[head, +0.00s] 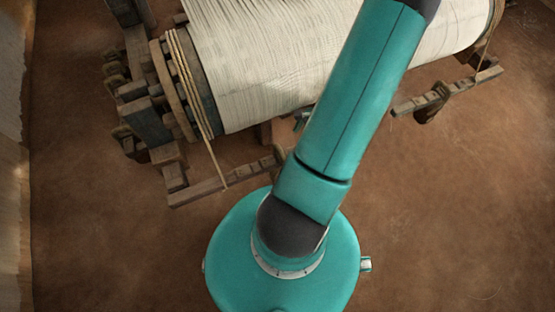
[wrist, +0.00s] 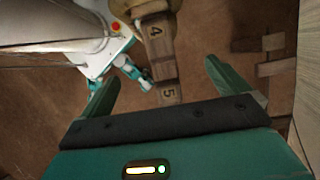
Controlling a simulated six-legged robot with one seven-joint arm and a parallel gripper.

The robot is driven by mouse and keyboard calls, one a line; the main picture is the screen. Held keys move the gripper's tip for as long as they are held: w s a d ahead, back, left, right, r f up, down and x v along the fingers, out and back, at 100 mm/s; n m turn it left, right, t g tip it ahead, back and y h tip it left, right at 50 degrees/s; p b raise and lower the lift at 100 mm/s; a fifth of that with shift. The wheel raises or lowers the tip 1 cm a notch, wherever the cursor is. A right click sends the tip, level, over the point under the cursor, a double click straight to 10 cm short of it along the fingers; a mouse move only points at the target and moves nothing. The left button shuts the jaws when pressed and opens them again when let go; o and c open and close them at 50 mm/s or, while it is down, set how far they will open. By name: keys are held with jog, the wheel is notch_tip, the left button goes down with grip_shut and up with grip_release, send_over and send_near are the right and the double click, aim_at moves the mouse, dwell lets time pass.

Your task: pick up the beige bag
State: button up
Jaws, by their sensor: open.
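I cannot make out a beige bag in either view. A rounded tan-brown shape (wrist: 140,7) is cut off by the top edge of the wrist view; I cannot tell what it is. My gripper (wrist: 160,86) shows in the wrist view with its two teal fingers spread wide apart. Nothing is held between them. In the head view my arm crosses the middle and runs out past the top edge, so my gripper is out of sight there.
The loom's large roll of cream cloth (head: 265,60) lies across the top of the head view. Wooden beams (head: 225,185) stick out below it. A wooden bar marked 4 and 5 (wrist: 160,58) lies beyond my fingers. The brown floor (head: 460,200) at right is clear.

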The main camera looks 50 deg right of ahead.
aim_at(278, 157)
jog(key=w+a, duration=0.1)
jog(key=a, duration=0.1)
jog(key=w+a, duration=0.1)
jog(key=a, duration=0.1)
jog(key=w+a, duration=0.1)
jog(key=a, duration=0.1)
jog(key=shift+w+a, duration=0.15)
jog(key=shift+w, duration=0.25)
jog(key=shift+w+a+x, duration=0.15)
jog(key=shift+x, duration=1.2)
jog(key=shift+w+a+x, duration=0.1)
jog(key=shift+a+x, duration=0.1)
jog(key=shift+x, duration=1.15)
jog(key=shift+r, duration=0.2)
jog(key=c, duration=1.7)
jog(key=shift+c, duration=0.2)
jog(key=shift+r, duration=0.15)
